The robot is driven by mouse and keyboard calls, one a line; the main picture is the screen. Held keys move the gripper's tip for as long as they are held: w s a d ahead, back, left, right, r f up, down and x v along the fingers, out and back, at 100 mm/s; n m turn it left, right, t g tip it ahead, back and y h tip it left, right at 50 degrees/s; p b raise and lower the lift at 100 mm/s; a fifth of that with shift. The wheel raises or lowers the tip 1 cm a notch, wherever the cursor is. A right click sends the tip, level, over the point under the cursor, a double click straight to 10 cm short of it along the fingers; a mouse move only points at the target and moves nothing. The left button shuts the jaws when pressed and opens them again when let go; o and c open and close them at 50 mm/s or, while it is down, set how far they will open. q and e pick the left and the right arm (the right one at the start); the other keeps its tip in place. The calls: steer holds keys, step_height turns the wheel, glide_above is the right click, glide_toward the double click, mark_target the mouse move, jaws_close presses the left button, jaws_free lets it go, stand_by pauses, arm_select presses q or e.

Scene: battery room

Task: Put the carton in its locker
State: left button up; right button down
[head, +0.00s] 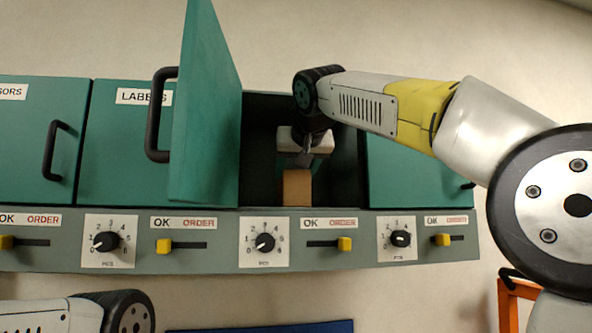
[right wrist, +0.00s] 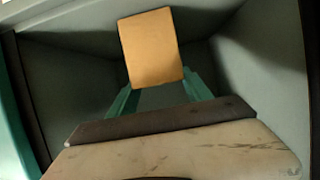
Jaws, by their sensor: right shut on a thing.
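The carton (head: 297,188) is a small plain tan-brown box inside the open locker (head: 259,135). It also shows in the right wrist view (right wrist: 150,47), at the far end of green fingers. My right gripper (head: 299,170) reaches into the locker from above and is shut on the carton. The fingers are partly hidden in the head view. I cannot tell whether the carton touches the locker floor. The locker's green door (head: 207,110) stands open to the left, swung out towards me. My left gripper is out of view; only part of my left arm shows at the lower left.
A shut locker marked LABELS (head: 110,150) and another shut one (head: 35,140) lie left; a shut green door (head: 415,180) lies right. Below runs a grey panel (head: 205,259) with dials and yellow sliders. An orange frame (head: 510,300) stands at the lower right.

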steer(key=shift+c, duration=2.2)
jaws_free()
steer(key=shift+f, duration=0.1)
steer(key=shift+r, duration=0.2)
steer(key=v, duration=1.2)
steer(key=shift+f, duration=0.1)
